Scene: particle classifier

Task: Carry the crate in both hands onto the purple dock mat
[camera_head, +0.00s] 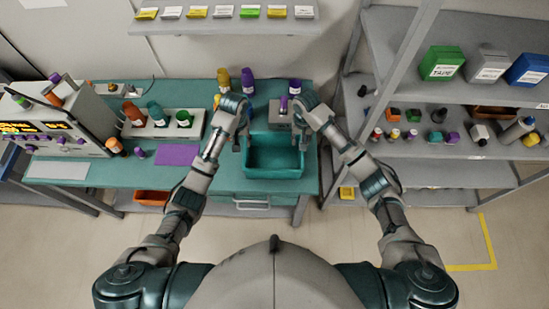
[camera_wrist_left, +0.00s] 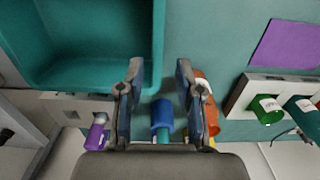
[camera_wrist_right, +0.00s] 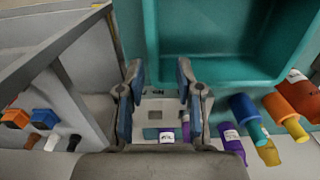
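The teal crate (camera_head: 274,160) stands on the teal bench, right of the purple dock mat (camera_head: 177,154). It looks empty. My left gripper (camera_head: 241,139) is at the crate's left wall and my right gripper (camera_head: 304,136) at its right wall. In the left wrist view, the fingers (camera_wrist_left: 160,66) are apart, with the crate's wall (camera_wrist_left: 158,45) between them in the picture. The right wrist view shows the same, with open fingers (camera_wrist_right: 159,66) and the crate wall (camera_wrist_right: 151,45) between them. I cannot tell how far down the fingers reach. The mat (camera_wrist_left: 285,45) is bare.
A grey block (camera_head: 280,114) stands behind the crate, with several bottles (camera_head: 248,80) beside it. A white rack (camera_head: 165,124) of bottles stands behind the mat. A control box (camera_head: 75,125) is at far left. A shelf post (camera_head: 318,150) rises near the bench's right edge.

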